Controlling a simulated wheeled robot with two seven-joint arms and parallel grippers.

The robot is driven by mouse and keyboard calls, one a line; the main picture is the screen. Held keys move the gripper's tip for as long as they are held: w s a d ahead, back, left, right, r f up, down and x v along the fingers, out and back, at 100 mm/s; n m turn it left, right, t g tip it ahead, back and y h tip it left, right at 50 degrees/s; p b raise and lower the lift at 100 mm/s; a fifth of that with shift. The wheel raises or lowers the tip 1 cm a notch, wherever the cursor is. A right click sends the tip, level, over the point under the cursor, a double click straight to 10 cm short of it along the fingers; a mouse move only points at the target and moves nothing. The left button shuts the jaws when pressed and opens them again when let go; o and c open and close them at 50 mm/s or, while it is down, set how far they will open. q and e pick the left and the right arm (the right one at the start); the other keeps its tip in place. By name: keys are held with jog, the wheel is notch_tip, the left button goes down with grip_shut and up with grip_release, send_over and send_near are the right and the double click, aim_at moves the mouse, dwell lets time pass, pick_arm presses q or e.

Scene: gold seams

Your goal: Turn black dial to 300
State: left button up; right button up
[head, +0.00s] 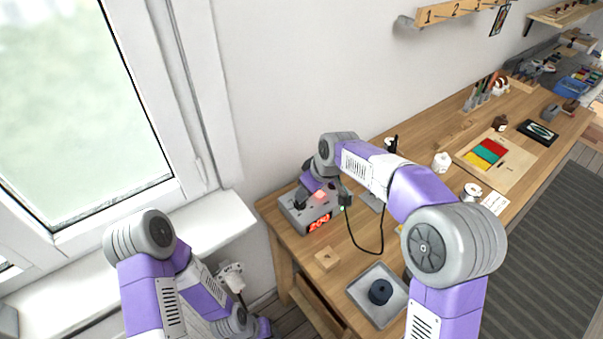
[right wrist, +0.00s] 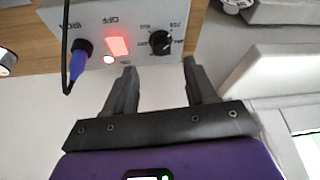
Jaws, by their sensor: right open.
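The fingertips appear just short of the dial; contact is not visible.
A lit red switch (right wrist: 117,46) and a plug with a black cable (right wrist: 82,46) sit beside the dial. On the bench are a small wooden block (head: 327,259) and a grey tray (head: 366,311) with a black spool. A window sill (head: 200,240) lies to the left.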

jog(key=shift+w, duration=0.3)
jog(key=shift+s+a+f, duration=0.1)
jog(key=shift+a+f, duration=0.05)
jog(key=shift+f, duration=0.15)
jog(key=x, duration=0.2)
jog(key=b+x, duration=0.1)
jog(key=x, duration=0.2)
jog(key=shift+s+f, duration=0.1)
jog(key=shift+s, duration=0.15)
jog(key=shift+w+a+f+b, duration=0.2)
jog(key=shift+f+b, duration=0.1)
jog(key=shift+f, duration=0.2)
grip_shut()
